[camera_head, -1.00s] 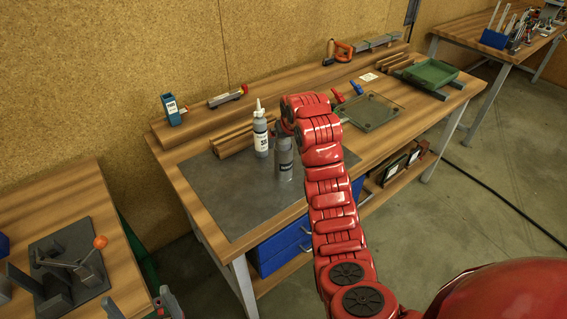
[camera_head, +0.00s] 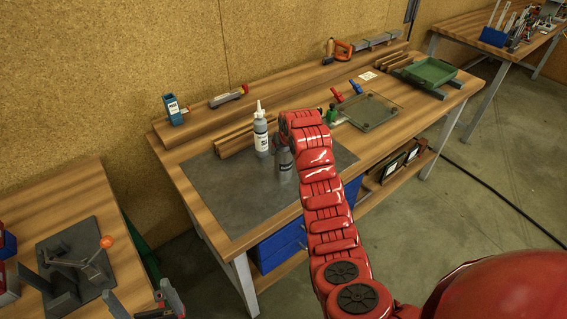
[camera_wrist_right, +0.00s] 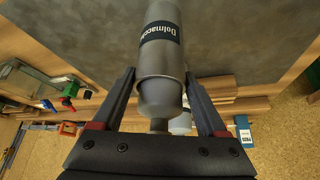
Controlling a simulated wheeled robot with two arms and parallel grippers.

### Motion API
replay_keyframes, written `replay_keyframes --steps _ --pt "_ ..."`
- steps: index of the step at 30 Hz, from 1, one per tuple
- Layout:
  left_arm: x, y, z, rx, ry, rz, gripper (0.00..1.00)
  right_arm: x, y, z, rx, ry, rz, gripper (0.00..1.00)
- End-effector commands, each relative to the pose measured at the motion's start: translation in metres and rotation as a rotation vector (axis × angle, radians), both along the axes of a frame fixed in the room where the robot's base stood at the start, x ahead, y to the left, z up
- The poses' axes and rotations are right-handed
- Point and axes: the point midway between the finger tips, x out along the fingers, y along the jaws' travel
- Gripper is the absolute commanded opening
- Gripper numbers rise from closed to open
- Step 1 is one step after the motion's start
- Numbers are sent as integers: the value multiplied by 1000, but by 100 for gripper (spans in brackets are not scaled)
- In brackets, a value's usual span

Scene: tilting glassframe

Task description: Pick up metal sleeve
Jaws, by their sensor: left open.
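I take the metal sleeve to be the grey metallic cylinder with a dark label (camera_head: 284,168), which stands upright on the dark mat beside a white-labelled bottle. In the right wrist view the cylinder (camera_wrist_right: 160,75) narrows to a neck and lies between the fingers of my right gripper (camera_wrist_right: 161,72). These fingers look spread, one on each side, with narrow gaps at the tips; contact is not clear. In the head view my red right arm hides this gripper. My left gripper (camera_head: 134,288) is open and empty at the lower left.
The white-labelled bottle (camera_head: 261,132) stands close on the cylinder's left. Wooden strips (camera_head: 232,144) lie behind. A glass plate (camera_head: 370,112) with clamps is to the right. A grey fixture (camera_head: 72,262) sits on the left table. The mat's left part is clear.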

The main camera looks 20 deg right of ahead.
Motion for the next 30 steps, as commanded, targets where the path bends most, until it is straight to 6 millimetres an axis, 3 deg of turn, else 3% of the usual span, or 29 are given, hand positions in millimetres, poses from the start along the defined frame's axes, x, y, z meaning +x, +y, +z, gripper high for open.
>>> replay_keyframes --steps 1,8,22,30 --pt "0 0 0 0 0 0 100 0 0 0 0 0 0 42" --pt "0 0 0 0 0 0 100 0 0 0 0 0 0 1" --pt "0 0 -4 0 0 0 100 1 0 4 0 -4 0 0" --pt "0 0 -24 0 0 0 100 1 0 29 1 -7 0 0"
